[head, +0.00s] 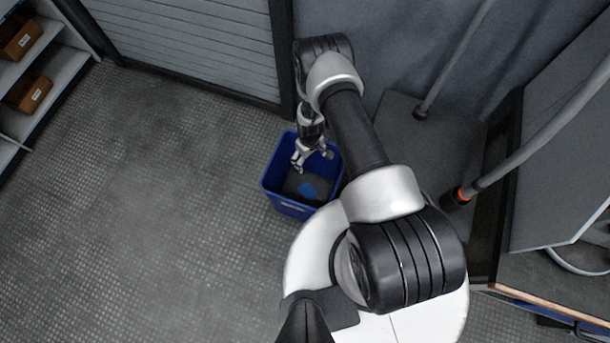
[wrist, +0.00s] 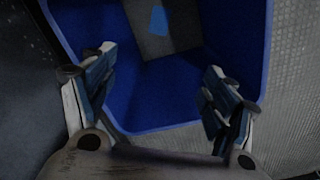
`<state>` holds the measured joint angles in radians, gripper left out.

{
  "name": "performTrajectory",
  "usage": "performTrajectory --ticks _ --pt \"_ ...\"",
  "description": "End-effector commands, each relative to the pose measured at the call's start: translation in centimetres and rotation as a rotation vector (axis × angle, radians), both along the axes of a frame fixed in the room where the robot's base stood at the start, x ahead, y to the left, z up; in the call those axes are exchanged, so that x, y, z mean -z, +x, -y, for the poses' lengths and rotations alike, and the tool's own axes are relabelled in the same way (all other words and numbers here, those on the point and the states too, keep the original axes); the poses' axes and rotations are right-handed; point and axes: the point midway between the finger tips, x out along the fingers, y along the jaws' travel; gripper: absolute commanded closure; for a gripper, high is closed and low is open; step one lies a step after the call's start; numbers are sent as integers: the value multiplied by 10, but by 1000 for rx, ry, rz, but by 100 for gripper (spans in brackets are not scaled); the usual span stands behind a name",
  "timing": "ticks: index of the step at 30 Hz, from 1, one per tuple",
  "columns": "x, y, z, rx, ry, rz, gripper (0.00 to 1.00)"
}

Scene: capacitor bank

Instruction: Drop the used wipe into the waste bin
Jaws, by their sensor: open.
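The blue waste bin (head: 292,207) stands on the floor beside my white base in the head view. The used wipe (head: 307,190), a small blue piece, lies on the grey bottom inside the bin. My gripper (head: 312,160) is over the bin's opening, open and empty. In the wrist view, my gripper (wrist: 160,95) has its two fingers spread wide with nothing between them. The wipe (wrist: 158,20) shows at the top of the wrist view, apart from the fingers, and the bin's blue wall (wrist: 165,90) lies below them.
A roller shutter (head: 190,40) stands behind the bin. Shelves with brown boxes (head: 30,95) are at the far left. A grey plate with a pole (head: 425,105) and a dark cabinet (head: 560,140) are on the right. The floor (head: 150,210) left of the bin is clear.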

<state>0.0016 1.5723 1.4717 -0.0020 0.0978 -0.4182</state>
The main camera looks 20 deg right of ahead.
Motion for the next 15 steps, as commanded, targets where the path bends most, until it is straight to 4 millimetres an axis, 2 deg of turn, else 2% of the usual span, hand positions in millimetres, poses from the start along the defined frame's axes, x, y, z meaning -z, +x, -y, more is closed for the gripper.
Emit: performTrajectory --ticks 9,11,15 --pt "-3 1 0 0 0 1 21" --pt "-9 1 0 0 0 2 21" --pt "-32 2 0 0 0 3 21"
